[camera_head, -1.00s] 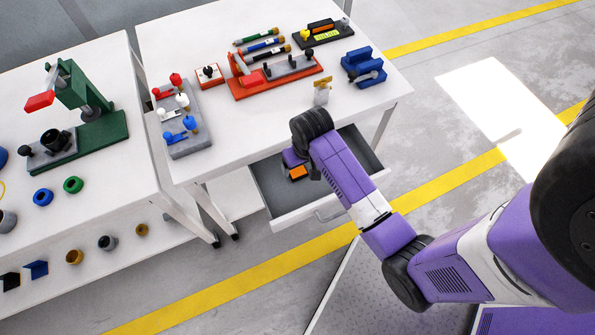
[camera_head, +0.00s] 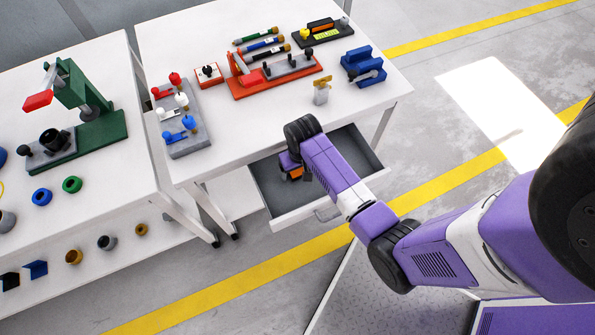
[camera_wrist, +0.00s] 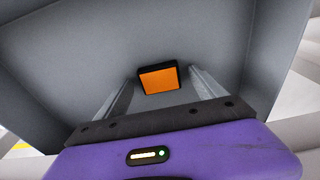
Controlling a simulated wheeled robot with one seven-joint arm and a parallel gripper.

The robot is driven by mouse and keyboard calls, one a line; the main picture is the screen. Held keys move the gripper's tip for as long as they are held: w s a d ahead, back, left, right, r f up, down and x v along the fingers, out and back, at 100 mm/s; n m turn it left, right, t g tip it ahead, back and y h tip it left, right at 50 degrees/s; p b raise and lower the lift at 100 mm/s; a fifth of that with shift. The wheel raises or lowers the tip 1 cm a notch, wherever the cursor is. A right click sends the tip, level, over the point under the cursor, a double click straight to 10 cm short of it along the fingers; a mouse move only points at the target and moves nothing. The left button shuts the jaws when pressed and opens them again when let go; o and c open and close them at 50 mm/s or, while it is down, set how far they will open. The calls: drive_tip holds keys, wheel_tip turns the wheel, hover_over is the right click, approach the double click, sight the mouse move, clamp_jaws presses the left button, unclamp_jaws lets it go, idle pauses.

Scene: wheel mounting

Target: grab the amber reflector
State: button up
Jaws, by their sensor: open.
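The amber reflector (camera_wrist: 159,81) is an orange rectangular face in a black frame, lying in the open drawer. In the wrist view it is just beyond and between my gripper's two grey fingers (camera_wrist: 162,95), which are apart with nothing between them held. In the head view the reflector (camera_head: 296,173) shows as a small orange patch, partly hidden by my gripper (camera_head: 291,170) and wrist, which reach down into the drawer. Whether a finger touches the reflector cannot be told.
The grey-lined drawer (camera_head: 268,192) hangs open under the white workbench (camera_head: 215,170), its walls close around my gripper. The bench top holds an orange-red fixture (camera_head: 275,82), a grey switch block (camera_head: 185,145), a blue clamp (camera_head: 363,68) and a small brass-topped part (camera_head: 321,92).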

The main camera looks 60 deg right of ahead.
drive_tip(key=c, duration=1.5)
drive_tip(key=shift+o, duration=0.2)
drive_tip(key=shift+r, duration=0.15)
